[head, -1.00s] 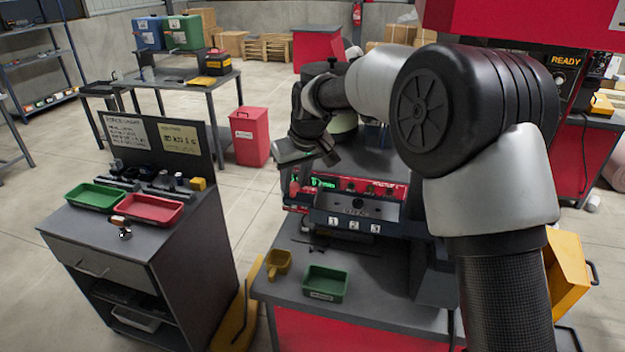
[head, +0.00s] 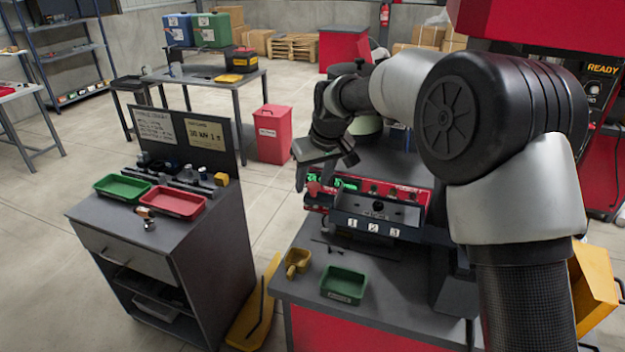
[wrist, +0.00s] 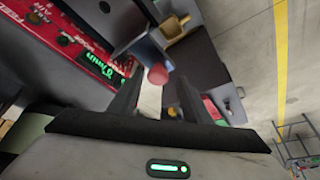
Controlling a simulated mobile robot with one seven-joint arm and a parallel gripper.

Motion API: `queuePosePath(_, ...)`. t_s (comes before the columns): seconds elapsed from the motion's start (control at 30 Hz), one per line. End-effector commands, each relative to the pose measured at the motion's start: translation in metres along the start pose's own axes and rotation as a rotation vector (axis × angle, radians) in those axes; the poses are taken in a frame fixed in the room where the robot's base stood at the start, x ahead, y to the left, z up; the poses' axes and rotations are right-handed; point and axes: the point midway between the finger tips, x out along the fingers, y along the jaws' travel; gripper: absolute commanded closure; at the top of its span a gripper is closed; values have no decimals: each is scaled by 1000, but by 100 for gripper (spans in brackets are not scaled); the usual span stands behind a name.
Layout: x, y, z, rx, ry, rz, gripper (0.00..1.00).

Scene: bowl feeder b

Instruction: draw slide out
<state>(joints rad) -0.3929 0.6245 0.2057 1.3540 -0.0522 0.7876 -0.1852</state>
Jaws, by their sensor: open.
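The bowl feeder's red control panel (head: 385,188) has a lit green display and stands on the bench. A red knob (wrist: 157,75) on a dark bar sticks out at the feeder's left end; it also shows in the head view (head: 313,188). I take this as the slide's handle. My gripper (head: 322,174) hangs over that left end, fingers pointing down. In the wrist view my gripper (wrist: 158,88) is open, with the knob in the gap near the fingertips. I cannot tell whether either finger touches it.
A grey block numbered 1, 2, 3 (head: 374,226) fronts the feeder. A yellow scoop (head: 297,261) and a green tray (head: 343,285) lie on the bench. A side cabinet (head: 150,250) with green and red trays stands left, across a floor gap.

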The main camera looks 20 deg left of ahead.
Motion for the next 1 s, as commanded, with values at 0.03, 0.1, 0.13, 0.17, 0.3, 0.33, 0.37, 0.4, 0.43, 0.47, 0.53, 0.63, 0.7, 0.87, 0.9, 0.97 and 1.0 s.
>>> queuePosePath(0.03,-4,0,0,0,2,1,56)
queuePosePath(0.1,-12,0,-1,0,3,1,56)
queuePosePath(0.13,-17,1,-1,0,4,1,56)
queuePosePath(0.17,-22,1,-1,0,4,1,56)
queuePosePath(0.3,-55,1,-1,0,6,2,56)
queuePosePath(0.33,-63,1,-1,-1,6,3,56)
queuePosePath(0.37,-70,1,-1,-1,6,3,56)
queuePosePath(0.4,-80,1,-1,-1,6,2,56)
queuePosePath(0.43,-88,1,-1,-1,6,2,56)
queuePosePath(0.47,-95,0,-1,0,6,2,56)
queuePosePath(0.53,-112,0,-1,0,6,1,56)
queuePosePath(0.63,-134,0,-1,1,5,0,56)
queuePosePath(0.7,-147,0,-1,0,5,0,56)
queuePosePath(0.87,-166,-1,-1,-1,4,-1,56)
queuePosePath(0.9,-169,-1,-1,-1,4,-1,56)
queuePosePath(0.97,-172,-1,-1,-1,3,-1,56)
queuePosePath(1.0,-173,-1,0,-1,3,-1,56)
